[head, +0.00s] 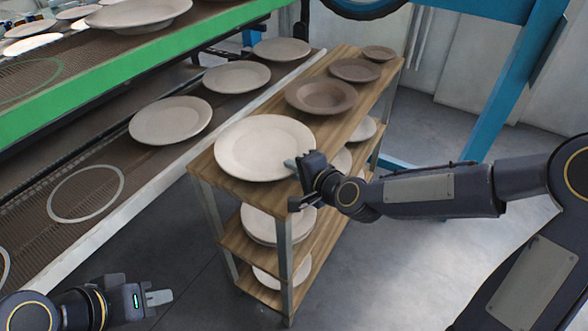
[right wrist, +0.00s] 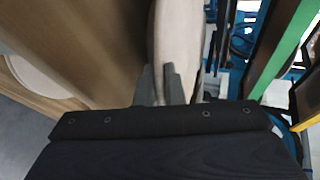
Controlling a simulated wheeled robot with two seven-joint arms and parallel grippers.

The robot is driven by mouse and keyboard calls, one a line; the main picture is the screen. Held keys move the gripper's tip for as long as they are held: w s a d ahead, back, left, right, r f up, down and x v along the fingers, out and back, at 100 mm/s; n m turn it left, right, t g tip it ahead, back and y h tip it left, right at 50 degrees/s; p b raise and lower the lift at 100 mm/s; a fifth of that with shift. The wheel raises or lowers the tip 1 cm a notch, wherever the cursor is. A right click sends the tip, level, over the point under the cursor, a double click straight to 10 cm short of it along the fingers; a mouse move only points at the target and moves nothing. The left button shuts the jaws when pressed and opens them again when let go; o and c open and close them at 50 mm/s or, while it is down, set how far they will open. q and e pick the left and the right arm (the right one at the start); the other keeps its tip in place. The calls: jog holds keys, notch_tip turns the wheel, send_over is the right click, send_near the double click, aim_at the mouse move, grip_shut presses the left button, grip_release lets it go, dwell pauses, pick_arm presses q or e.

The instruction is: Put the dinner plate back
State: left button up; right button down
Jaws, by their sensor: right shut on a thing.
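The large off-white dinner plate (head: 258,145) is at the near end of the wooden cart's top shelf (head: 210,172). My right gripper (head: 291,164) is at the plate's right rim and shut on it. In the right wrist view the plate (right wrist: 176,35) is seen nearly edge-on, with the rim between the fingers (right wrist: 160,84). Whether the plate still rests on the shelf or is slightly raised cannot be told. My left gripper (head: 160,297) is low at the bottom left, away from the plates; its finger gap is unclear.
The dryer's lower rack (head: 118,226) is left of the cart. It holds several plates (head: 170,121) and has an empty marked ring (head: 86,194) near the front. A green-edged upper rack (head: 150,62) overhangs it. Brown plates (head: 320,97) stand farther back on the cart; more plates are below.

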jog(key=shift+r, duration=0.15)
jog(key=c, duration=1.8)
grip_release()
jog(key=shift+f, duration=0.25)
jog(key=shift+r, duration=0.1)
